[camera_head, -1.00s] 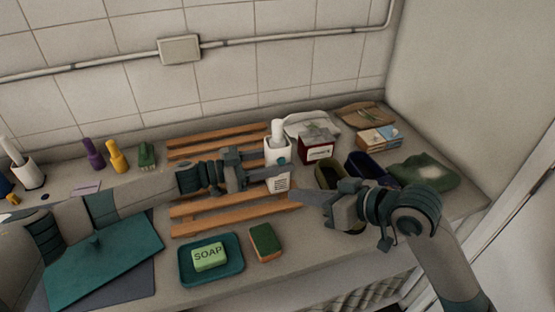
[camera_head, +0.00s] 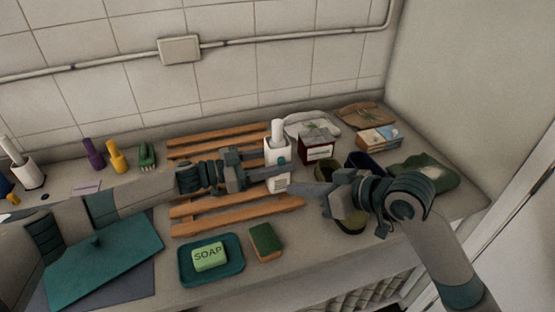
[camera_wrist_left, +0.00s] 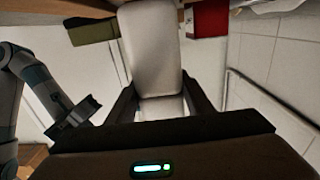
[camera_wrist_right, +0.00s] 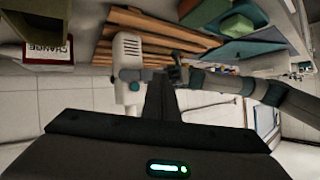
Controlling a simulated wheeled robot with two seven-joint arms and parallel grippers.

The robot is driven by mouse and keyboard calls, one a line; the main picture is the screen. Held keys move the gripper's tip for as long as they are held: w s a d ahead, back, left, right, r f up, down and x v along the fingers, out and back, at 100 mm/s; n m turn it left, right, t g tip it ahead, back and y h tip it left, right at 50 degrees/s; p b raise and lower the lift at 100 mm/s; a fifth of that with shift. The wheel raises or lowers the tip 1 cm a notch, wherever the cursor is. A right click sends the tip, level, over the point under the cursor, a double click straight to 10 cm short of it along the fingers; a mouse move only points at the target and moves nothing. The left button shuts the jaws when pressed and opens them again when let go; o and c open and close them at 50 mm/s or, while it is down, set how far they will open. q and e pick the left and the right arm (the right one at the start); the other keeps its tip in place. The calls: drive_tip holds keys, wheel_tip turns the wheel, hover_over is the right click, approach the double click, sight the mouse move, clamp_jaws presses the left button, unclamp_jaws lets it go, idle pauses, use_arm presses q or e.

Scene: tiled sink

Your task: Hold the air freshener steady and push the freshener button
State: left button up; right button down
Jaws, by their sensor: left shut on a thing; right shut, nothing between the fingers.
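The air freshener (camera_head: 277,150) is a white upright bottle with a narrower white top, near the wooden slatted rack. It also shows in the right wrist view (camera_wrist_right: 128,52). My left gripper (camera_head: 272,172) reaches across its front and is shut on it; in the left wrist view, the white body (camera_wrist_left: 151,50) fills the space between the fingers. A small teal patch shows on the freshener's front; I cannot tell whether it is the button. My right gripper (camera_head: 300,188) is shut and empty, its tips just right of the freshener's lower front. I cannot tell if they touch.
Soap in a teal dish (camera_head: 212,279) and a sponge (camera_head: 266,242) lie in front. The slatted rack (camera_head: 235,215) extends left.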

drive_tip(key=w+a, duration=0.1)
drive_tip(key=w, duration=0.5)
drive_tip(key=shift+a, duration=0.4)
drive_tip(key=shift+w+a, duration=0.1)
drive_tip(key=shift+w, duration=0.35)
idle(1.7)
drive_tip(key=shift+s, duration=0.45)
idle(0.6)
drive_tip(key=s+d, duration=0.2)
drive_tip(key=s, duration=0.3)
drive_tip(key=shift+s, duration=0.35)
